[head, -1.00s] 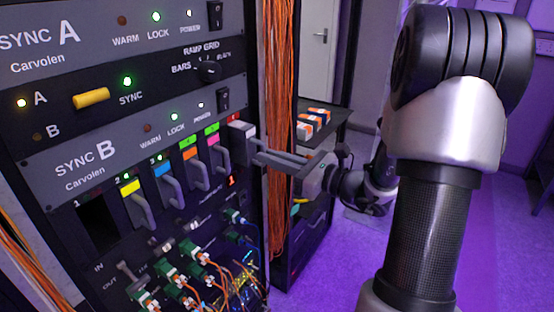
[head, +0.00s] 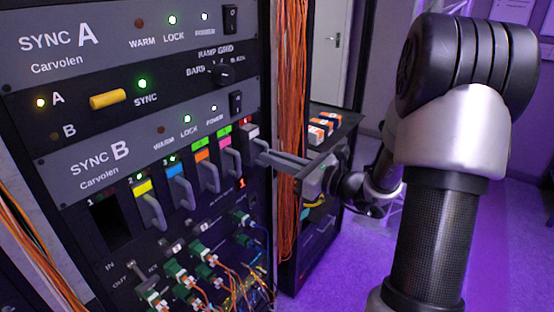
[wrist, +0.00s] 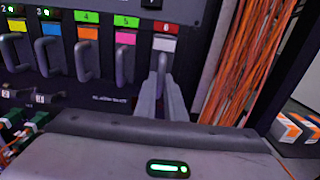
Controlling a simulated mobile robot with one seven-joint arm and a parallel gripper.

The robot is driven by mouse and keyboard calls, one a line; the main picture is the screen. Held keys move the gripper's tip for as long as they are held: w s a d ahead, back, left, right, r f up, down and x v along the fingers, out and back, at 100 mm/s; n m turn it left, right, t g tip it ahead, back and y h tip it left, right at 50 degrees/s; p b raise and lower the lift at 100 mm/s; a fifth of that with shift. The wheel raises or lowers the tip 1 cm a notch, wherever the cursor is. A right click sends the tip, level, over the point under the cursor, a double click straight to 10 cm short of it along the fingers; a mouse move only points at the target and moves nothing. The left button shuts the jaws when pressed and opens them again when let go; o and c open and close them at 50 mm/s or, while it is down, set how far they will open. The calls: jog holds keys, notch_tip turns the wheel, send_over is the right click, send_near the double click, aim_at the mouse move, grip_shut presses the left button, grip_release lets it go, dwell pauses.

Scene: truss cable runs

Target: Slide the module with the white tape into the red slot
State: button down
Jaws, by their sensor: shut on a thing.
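The module with the white tape (head: 250,131) sits in the rightmost slot of the SYNC B row, under the red label 6; its tape also shows in the wrist view (wrist: 163,44). The red label (wrist: 165,28) sits directly above the tape. The module's face looks roughly level with its neighbours; a small remaining gap cannot be told. My gripper (wrist: 161,92) is shut on the module's grey handle, and in the head view its fingers (head: 262,150) reach in from the right. The slot's inside is hidden by the module.
Modules with yellow (head: 143,187), blue (head: 178,171), orange (head: 203,155) and pink (head: 227,142) tape fill the slots to the left. Slot 1 (head: 110,222) is empty and dark. Orange cables (head: 290,130) hang close on the right. Green connectors with cables (head: 200,250) lie below.

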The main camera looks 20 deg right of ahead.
jog(key=shift+x, duration=1.5)
jog(key=shift+r, duration=0.1)
jog(key=c, duration=1.8)
grip_release()
jog(key=shift+a, duration=0.1)
jog(key=shift+o, duration=0.2)
